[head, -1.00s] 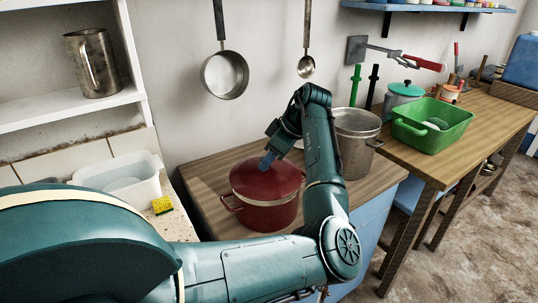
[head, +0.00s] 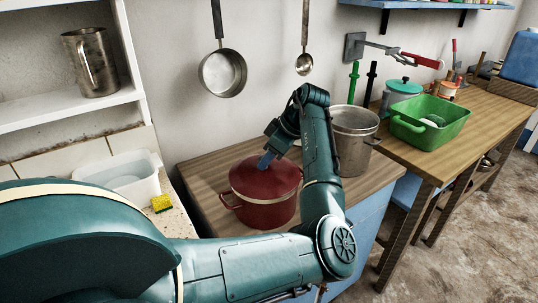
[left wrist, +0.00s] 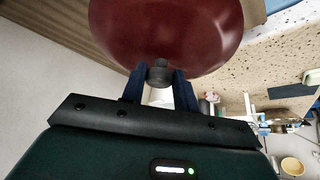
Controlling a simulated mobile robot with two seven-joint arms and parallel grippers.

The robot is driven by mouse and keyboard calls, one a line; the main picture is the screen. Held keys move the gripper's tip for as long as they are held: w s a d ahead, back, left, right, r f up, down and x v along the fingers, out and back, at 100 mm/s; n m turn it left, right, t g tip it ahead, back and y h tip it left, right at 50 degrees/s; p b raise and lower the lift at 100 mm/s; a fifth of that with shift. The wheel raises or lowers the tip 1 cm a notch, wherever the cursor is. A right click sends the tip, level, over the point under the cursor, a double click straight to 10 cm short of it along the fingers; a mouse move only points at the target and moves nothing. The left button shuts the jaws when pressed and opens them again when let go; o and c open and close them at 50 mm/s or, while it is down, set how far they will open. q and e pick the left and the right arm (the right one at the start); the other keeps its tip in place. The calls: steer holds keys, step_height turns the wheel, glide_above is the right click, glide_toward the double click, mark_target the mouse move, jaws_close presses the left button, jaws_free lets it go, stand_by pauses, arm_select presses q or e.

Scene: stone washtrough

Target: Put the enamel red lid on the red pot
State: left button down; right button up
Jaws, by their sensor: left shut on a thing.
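The red pot (head: 262,214) stands on the wooden counter in the head view, its side handle toward the left. The red lid (head: 277,178) sits over the pot's mouth; whether it rests fully on the rim I cannot tell. In the left wrist view the lid (left wrist: 165,30) fills the top, with its dark knob (left wrist: 160,73) between my fingers. My left gripper (head: 266,162) is shut on the lid's knob, reaching down from above; its fingers also show in the left wrist view (left wrist: 160,86). My right gripper is in neither view.
A steel pot (head: 352,145) stands close behind my left forearm on the same wooden counter (head: 205,180). A white basin (head: 122,178) and a yellow sponge (head: 161,203) are at left. A green tub (head: 430,128) is on the right table. A pan (head: 223,74) and ladle (head: 304,65) hang on the wall.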

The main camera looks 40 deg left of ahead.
arm_select(q)
steer(key=shift+f, duration=0.1)
stand_by(0.5)
steer(key=shift+f, duration=0.1)
steer(key=shift+f, duration=0.35)
stand_by(0.5)
steer(key=shift+r+p, duration=0.1)
steer(key=shift+p, duration=0.4)
steer(key=shift+f+p, duration=0.25)
steer(key=shift+p, duration=0.05)
stand_by(0.4)
